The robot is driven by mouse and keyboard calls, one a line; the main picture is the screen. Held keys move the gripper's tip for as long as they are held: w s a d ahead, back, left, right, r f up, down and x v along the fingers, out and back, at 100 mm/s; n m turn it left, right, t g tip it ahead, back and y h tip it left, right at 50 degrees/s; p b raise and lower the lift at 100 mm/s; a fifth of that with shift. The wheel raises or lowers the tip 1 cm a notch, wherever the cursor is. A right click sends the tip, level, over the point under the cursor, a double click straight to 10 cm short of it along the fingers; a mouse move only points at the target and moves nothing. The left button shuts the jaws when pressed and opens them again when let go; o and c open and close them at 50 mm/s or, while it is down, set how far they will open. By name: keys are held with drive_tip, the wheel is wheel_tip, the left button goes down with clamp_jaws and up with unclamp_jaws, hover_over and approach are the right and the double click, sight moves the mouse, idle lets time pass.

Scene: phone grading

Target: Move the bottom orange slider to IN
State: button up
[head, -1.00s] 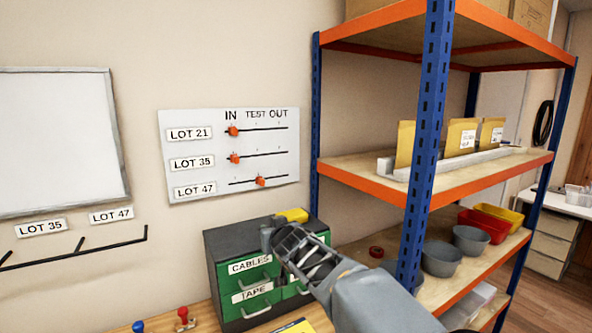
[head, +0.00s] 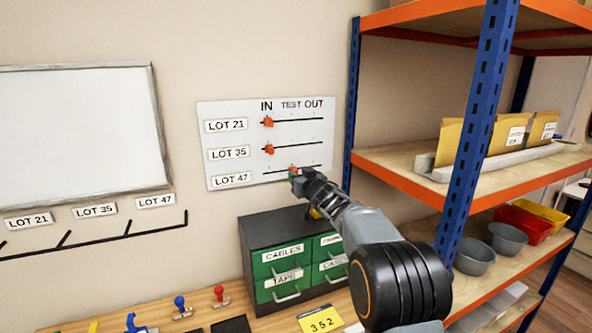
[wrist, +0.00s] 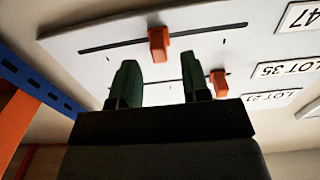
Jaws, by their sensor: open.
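The bottom orange slider (head: 293,169) is on the LOT 47 row of the white wall board (head: 220,110), near the middle of its slot, roughly under TEST. My gripper (head: 298,180) is at the board by this slider and partly hides it in the head view. In the wrist view, which shows the board upside down, the slider (wrist: 158,44) lies just past and between the tips of my open gripper (wrist: 157,75). I cannot tell whether the fingers touch it. The LOT 35 slider (head: 269,149) and LOT 21 slider (head: 267,122) are at IN.
The LOT 35 slider (wrist: 218,82) is close beside one finger in the wrist view. A drawer cabinet (head: 258,232) stands below the board. A blue shelf post (head: 352,110) stands right of it. A whiteboard (head: 80,130) hangs at left.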

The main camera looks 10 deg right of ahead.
sight(296, 170)
drive_tip(key=shift+w+a+p, duration=0.15)
drive_tip(key=shift+w+p, duration=0.1)
drive_tip(key=shift+w, duration=0.6)
drive_tip(key=shift+w+a+p, duration=0.15)
drive_tip(key=shift+w+p, duration=0.1)
drive_tip(key=shift+w, duration=0.6)
drive_tip(key=shift+c, duration=0.2)
clamp_jaws()
